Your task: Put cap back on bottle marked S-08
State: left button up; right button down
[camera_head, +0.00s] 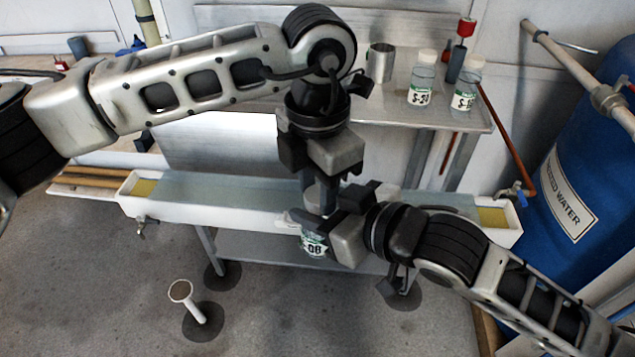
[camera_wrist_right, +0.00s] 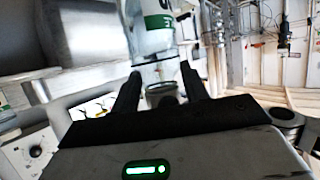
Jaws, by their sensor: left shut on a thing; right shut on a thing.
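The bottle marked S-08 (camera_head: 314,245) is clear with a white and green label, and its label shows "08". My right gripper (camera_head: 335,225) is shut on it from the right, above the white trough, and hides much of it. The bottle also shows in the right wrist view (camera_wrist_right: 152,38), ahead of my right fingers (camera_wrist_right: 160,92). My left gripper (camera_head: 322,192) points down directly above the bottle and my right gripper. I cannot tell whether cap and bottle neck touch.
A white trough (camera_head: 235,190) runs behind my grippers. On the metal table behind it stand two capped bottles, S-23 (camera_head: 421,88) and another (camera_head: 466,90), a metal cup (camera_head: 381,62) and a red-topped tool (camera_head: 465,28). A blue water barrel (camera_head: 575,170) stands at the right.

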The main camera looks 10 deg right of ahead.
pick_arm(q)
jog(key=o, duration=1.1)
jog(key=shift+s+r, duration=0.1)
jog(key=shift+d+r, duration=0.1)
jog(key=shift+r, duration=2.1)
